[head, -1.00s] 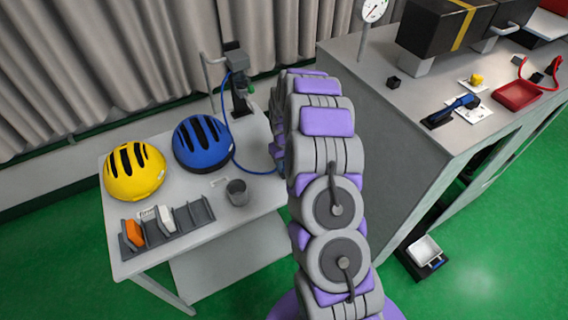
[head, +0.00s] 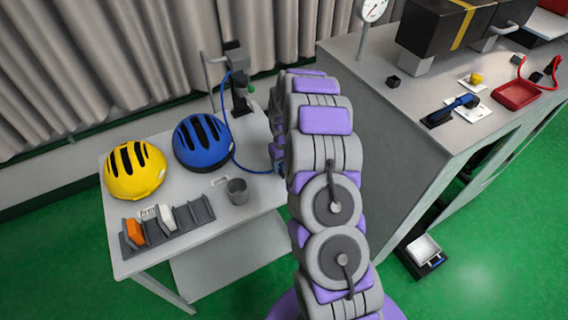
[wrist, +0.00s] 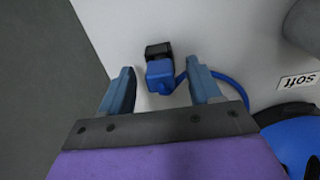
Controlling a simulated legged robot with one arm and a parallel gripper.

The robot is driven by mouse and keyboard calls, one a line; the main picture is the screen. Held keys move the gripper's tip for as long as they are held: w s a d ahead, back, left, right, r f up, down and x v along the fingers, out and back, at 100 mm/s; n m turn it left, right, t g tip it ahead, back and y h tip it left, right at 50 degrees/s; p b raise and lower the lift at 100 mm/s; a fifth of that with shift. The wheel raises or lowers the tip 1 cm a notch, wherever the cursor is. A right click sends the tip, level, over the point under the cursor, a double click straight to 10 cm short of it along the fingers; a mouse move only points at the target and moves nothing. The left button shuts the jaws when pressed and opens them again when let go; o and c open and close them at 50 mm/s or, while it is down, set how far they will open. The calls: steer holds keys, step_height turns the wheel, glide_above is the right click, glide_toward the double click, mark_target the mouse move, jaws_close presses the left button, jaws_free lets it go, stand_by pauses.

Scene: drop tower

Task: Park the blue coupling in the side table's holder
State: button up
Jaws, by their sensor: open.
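The blue coupling (wrist: 160,76) shows in the wrist view with its blue hose (wrist: 232,80) curving off to the right. Its far end meets a small black block (wrist: 157,50), likely the holder, on the pale side table (head: 205,175). I cannot tell whether it is seated there or only touching. My gripper (wrist: 160,68) is open, with one finger on each side of the coupling. A gap shows on both sides and neither finger touches it. In the head view my arm hides the coupling and most of the gripper.
The side table bears a yellow helmet (head: 135,172), a blue helmet (head: 201,142), a grey cup (head: 237,191) and a grey rack (head: 180,222). A grey stand (head: 238,80) rises at its back. A workbench (head: 385,120) stands on the right.

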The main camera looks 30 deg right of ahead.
mark_target(284, 162)
step_height(284, 162, up, 17)
steer(key=p, duration=0.3)
steer(key=shift+r, duration=0.15)
stand_by(0.5)
steer(key=s+a+r, duration=1.1)
steer(key=s, duration=0.4)
steer(key=s+a+r+g, duration=0.1)
steer(key=s+a, duration=0.1)
steer(key=s, duration=1)
steer(key=s+a+r, duration=0.1)
steer(key=s+a, duration=0.2)
steer(key=s, duration=1)
steer(key=shift+a+g, duration=0.25)
steer(key=shift+g, duration=0.15)
